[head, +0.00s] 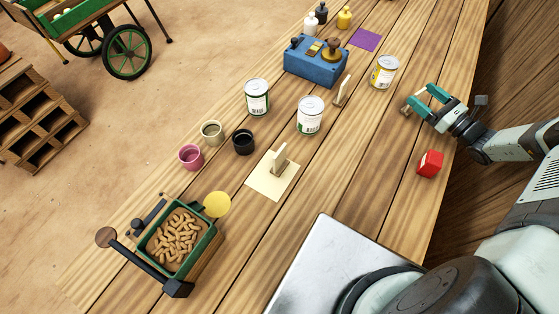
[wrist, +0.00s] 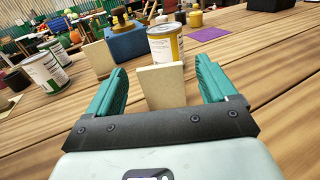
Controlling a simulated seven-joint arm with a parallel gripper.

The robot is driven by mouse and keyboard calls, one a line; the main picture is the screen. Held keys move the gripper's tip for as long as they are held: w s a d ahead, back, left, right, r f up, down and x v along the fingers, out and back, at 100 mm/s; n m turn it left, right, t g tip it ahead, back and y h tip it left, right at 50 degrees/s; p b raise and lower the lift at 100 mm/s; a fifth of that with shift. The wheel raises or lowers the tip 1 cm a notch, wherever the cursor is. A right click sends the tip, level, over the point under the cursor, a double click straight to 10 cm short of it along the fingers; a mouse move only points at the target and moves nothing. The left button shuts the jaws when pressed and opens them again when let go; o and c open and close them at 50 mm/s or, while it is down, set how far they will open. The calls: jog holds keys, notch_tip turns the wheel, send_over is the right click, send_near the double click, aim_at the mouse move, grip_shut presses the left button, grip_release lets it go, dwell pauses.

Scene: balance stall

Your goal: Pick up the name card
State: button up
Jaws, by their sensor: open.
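My gripper (head: 420,97) is open at the right side of the wooden table, its teal fingers pointing toward the table's middle. In the wrist view, a small beige upright card (wrist: 162,88) stands between the open fingers (wrist: 160,68), with gaps on both sides. In the head view only a bit of this card (head: 405,109) shows beside the fingertips. A similar upright card (head: 342,90) stands by the blue box and also shows in the wrist view (wrist: 100,58). Another upright piece (head: 280,158) stands on a pale yellow sheet. I cannot read any writing on them.
A yellow-labelled can (head: 385,72) stands just beyond the gripper, behind the card in the wrist view (wrist: 166,45). A red block (head: 430,164) lies nearer my arm. The blue box (head: 315,68), two white cans, cups and a purple sheet (head: 366,40) are farther off.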

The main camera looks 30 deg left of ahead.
jog(key=s+a+r+n+g+y, duration=0.3)
jog(key=a+r+y, duration=0.3)
jog(key=a+r, duration=0.85)
jog(key=n+g+h, duration=0.1)
jog(key=g+h, duration=0.2)
jog(key=h, duration=0.2)
send_over(281, 159)
jog(key=d, duration=0.5)
notch_tip(281, 159, down, 10)
notch_tip(281, 159, down, 8)
jog(key=shift+s+d+r, duration=0.1)
jog(key=shift+d, duration=0.05)
jog(key=a, duration=0.7)
jog(key=shift+a, duration=0.25)
jog(key=shift+w, duration=0.2)
jog(key=c, duration=1.1)
